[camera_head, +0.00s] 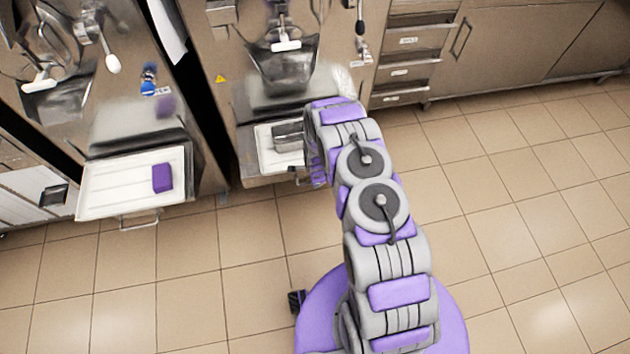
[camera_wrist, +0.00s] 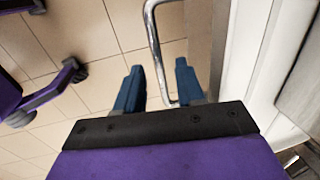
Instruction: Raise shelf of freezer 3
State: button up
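My gripper (camera_wrist: 158,72) is open, its two blue fingers apart. A bent metal handle (camera_wrist: 155,45) passes between the fingers, with a visible gap to the left one. The white shelf (camera_wrist: 245,60) is right of the handle in the wrist view. In the head view my arm reaches a freezer (camera_head: 225,60) in the middle, at the right side of its low white shelf (camera_head: 262,150). A metal pan (camera_head: 288,136) stands on that shelf. No freezer number is readable.
Another freezer (camera_head: 95,85) at left has a white shelf (camera_head: 115,190) with a purple block (camera_head: 162,178) and a handle below. Steel drawers (camera_head: 405,70) and cabinets (camera_head: 510,40) stand at right. The tiled floor (camera_head: 520,200) is clear at right and in front.

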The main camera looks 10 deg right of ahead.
jog(key=shift+w+f, duration=0.1)
jog(key=shift+f, duration=0.45)
jog(key=shift+c, duration=0.5)
grip_shut()
